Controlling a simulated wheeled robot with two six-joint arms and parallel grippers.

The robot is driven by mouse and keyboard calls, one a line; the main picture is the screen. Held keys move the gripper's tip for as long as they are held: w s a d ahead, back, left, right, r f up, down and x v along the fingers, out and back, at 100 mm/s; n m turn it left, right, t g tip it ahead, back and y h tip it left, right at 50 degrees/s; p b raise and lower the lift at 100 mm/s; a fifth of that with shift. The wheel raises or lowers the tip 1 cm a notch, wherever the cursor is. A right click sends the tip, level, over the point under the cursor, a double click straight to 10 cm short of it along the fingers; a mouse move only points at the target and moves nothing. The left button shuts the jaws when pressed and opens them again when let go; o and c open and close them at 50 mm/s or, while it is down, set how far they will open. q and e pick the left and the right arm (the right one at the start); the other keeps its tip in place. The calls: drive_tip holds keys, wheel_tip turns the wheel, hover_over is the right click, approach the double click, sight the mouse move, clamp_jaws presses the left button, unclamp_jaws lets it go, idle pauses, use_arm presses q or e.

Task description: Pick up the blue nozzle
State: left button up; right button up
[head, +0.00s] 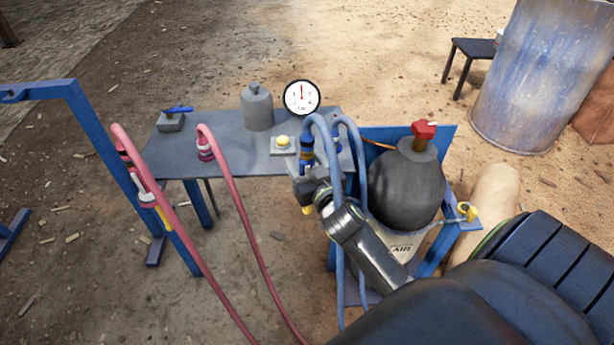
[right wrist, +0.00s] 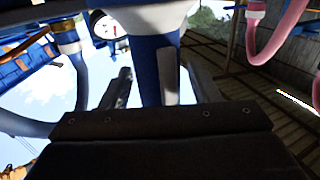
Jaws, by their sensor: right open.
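The blue nozzle (head: 306,147) hangs at the end of a looped light-blue hose, at the front edge of the grey table. My right gripper (head: 306,183) is at the nozzle, just below its blue upper part, and hides part of it. In the right wrist view the blue nozzle body (right wrist: 152,68) stands between the two fingers of my right gripper (right wrist: 160,88), which are apart. Visible gaps show beside it. A small yellow piece (head: 306,210) shows below the gripper; I cannot tell if it belongs to the nozzle. My left gripper is not in view.
The grey table (head: 235,125) holds a grey bottle-like weight (head: 257,108), a yellow button (head: 283,141) and a blue-handled valve (head: 172,119). A gauge (head: 301,97) stands behind. Red hoses (head: 243,205) hang left. A dark tank (head: 405,185) is close on the right.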

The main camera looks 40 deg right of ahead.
drive_tip(key=shift+c, duration=0.4)
drive_tip(key=c, duration=1.1)
drive_tip(key=shift+c, duration=0.2)
drive_tip(key=shift+r, duration=0.1)
